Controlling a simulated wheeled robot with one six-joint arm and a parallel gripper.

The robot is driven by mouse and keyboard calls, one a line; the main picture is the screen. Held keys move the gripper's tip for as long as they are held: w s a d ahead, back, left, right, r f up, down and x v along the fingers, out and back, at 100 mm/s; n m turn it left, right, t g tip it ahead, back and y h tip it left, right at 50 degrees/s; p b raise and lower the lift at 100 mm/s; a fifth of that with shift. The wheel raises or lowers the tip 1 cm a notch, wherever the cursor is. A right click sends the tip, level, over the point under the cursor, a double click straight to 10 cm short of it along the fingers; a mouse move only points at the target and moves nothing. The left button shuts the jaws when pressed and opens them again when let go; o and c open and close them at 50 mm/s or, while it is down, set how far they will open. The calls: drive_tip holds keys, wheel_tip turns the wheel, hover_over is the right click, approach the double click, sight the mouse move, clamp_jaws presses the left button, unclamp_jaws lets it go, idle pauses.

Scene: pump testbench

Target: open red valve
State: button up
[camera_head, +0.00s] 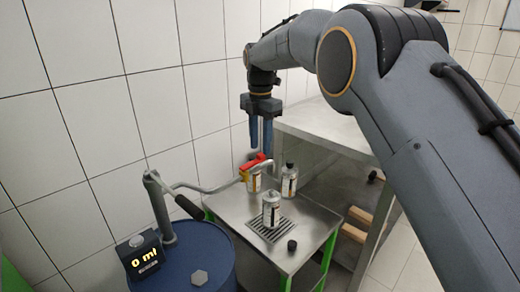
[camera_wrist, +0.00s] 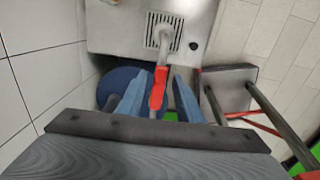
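The red valve (camera_head: 253,162) is a flat lever on the grey pump pipe (camera_head: 212,188), above the small metal table. In the wrist view the red lever (camera_wrist: 158,88) lies lengthwise along the pipe, between my two fingers. My gripper (camera_head: 261,152) points down with its blue fingers apart, its tips close to the lever. In the wrist view my gripper (camera_wrist: 157,90) has a gap on both sides of the lever. Whether the tips are level with the lever or above it, I cannot tell.
The blue drum (camera_head: 180,270) carries the pump, a black lever (camera_head: 190,207) and a "0 ml" display (camera_head: 143,255). A bottle (camera_head: 271,208) stands on the drain grate, with other bottles (camera_head: 289,180) behind. A black cap (camera_head: 292,245) lies nearby. A metal bench (camera_head: 330,128) stands right.

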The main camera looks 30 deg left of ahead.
sight(260, 154)
wheel_tip(260, 154, up, 6)
drive_tip(key=shift+f+b, duration=0.15)
drive_tip(key=shift+b, duration=0.3)
drive_tip(key=w+d+f+m, duration=0.1)
drive_tip(key=d+f+m, duration=0.2)
drive_tip(key=d+m, duration=0.9)
drive_tip(key=w+d+f+m, duration=0.1)
drive_tip(key=d+f+m, duration=0.25)
drive_tip(key=d, duration=1.65)
drive_tip(key=s+d+f+m, duration=0.4)
drive_tip(key=s+d+m, duration=0.4)
drive_tip(key=s+d, duration=0.4)
drive_tip(key=s+d+f+m, duration=0.5)
drive_tip(key=s+d+m, duration=0.4)
drive_tip(key=s+d, duration=0.2)
drive_tip(key=shift+s+d+f, duration=0.15)
drive_tip(key=shift+s+d, duration=0.2)
drive_tip(key=shift+s, duration=0.1)
